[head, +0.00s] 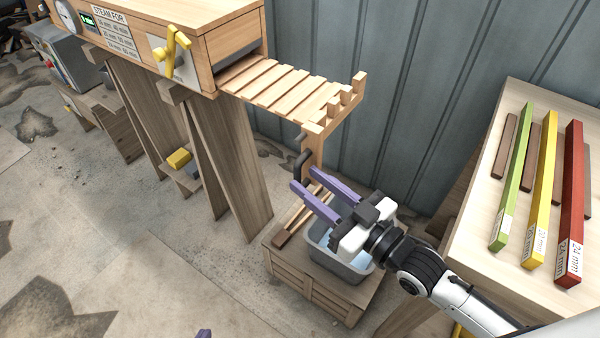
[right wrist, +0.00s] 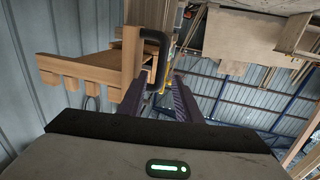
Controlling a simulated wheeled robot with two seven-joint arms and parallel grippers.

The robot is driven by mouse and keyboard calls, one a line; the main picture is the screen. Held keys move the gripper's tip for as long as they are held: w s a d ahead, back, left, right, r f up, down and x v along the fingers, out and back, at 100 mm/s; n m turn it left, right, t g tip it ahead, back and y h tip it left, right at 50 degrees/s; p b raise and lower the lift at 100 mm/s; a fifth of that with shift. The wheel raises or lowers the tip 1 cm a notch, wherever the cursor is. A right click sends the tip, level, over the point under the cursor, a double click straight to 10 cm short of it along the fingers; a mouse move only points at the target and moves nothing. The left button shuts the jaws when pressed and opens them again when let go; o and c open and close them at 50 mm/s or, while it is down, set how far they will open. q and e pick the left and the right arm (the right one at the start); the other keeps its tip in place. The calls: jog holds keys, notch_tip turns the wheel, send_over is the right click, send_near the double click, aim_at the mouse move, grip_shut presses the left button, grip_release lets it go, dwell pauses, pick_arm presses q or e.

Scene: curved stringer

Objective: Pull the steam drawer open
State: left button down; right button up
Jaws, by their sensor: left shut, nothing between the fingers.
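The steam box (head: 170,22) is wooden, with a gauge, a display and a "STEAM FOR" label. Its slatted wooden drawer (head: 275,82) sticks out of the open right end, with upright pegs at its outer end. The drawer end also shows in the right wrist view (right wrist: 95,72). A dark bar handle (head: 303,164) hangs below that end on a wooden post; it shows as a black loop in the right wrist view (right wrist: 157,60). My right gripper (head: 301,178) has its purple fingers apart, tips close to the handle; contact is unclear. My left gripper (head: 203,333) shows only a purple tip at the bottom edge.
A grey bin (head: 340,268) sits on a wooden crate (head: 300,275) below my right gripper. A table (head: 480,255) at right holds green, yellow and red bars. A corrugated wall (head: 420,80) stands behind. Open floor lies at left.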

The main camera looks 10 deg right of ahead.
jog(key=v, duration=0.6)
dwell(0.4)
jog(key=s+f+m+g+h, duration=0.1)
jog(key=s+f+g+h, duration=0.1)
jog(key=s+f, duration=0.2)
jog(key=s+d+f+m+g+h, duration=0.1)
jog(key=s+f, duration=0.3)
jog(key=f, duration=0.7)
jog(key=s+f+m+g+h, duration=0.2)
jog(key=s+f+g+h, duration=0.1)
jog(key=f, duration=0.5)
jog(key=shift+s+d+f+g+h, duration=0.15)
jog(key=shift+s+d+g+h, duration=0.15)
jog(key=shift+s+h, duration=0.4)
